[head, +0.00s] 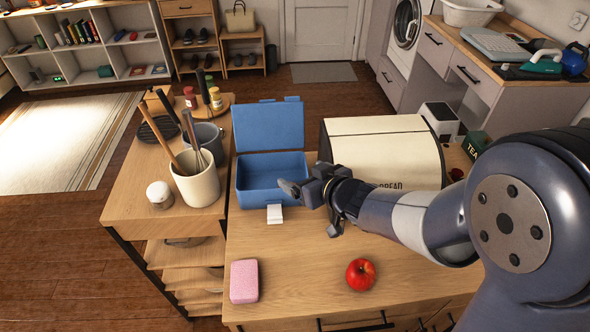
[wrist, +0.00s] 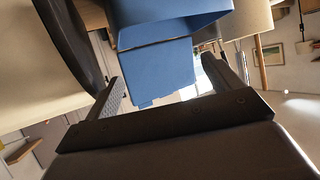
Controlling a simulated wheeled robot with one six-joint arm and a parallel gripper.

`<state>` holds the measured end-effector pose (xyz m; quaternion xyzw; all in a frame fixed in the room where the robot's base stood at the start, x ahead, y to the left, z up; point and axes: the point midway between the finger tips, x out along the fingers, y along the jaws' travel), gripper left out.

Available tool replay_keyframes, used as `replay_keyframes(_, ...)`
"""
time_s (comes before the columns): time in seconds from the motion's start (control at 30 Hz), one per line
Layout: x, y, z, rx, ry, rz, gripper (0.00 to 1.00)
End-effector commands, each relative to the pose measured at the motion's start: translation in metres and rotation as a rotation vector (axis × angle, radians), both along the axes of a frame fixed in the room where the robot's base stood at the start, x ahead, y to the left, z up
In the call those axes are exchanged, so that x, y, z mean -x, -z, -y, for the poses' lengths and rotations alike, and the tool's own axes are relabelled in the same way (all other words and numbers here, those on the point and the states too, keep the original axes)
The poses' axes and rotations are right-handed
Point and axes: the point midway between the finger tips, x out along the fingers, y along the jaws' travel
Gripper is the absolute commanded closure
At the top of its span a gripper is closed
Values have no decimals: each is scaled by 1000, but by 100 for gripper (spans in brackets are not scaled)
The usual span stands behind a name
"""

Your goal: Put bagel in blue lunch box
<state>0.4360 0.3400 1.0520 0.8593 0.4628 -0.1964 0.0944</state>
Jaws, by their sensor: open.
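The blue lunch box (head: 260,196) stands on the wooden counter with its lid raised at the back. The part of its inside that I see looks empty. It also shows in the wrist view (wrist: 165,70). My gripper (head: 298,190) is at the right side of the lunch box, near its front right rim; I cannot tell whether it touches. In the wrist view its two fingers (wrist: 163,80) are apart with nothing visible between them. I see no bagel in either view.
A cream bread box (head: 385,140) stands behind my arm. A utensil crock (head: 198,184) is left of the lunch box. A small white piece (head: 275,214) is at its front. A pink sponge (head: 244,281) and red apple (head: 360,274) lie nearer, with bare counter between.

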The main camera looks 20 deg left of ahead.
Motion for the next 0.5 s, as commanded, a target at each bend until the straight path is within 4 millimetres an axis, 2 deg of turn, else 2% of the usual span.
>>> replay_keyframes(0.2, 15, -14, 24, 0, 2, 1, 13)
replay_keyframes(0.5, 21, -18, 32, 1, 0, -1, 13)
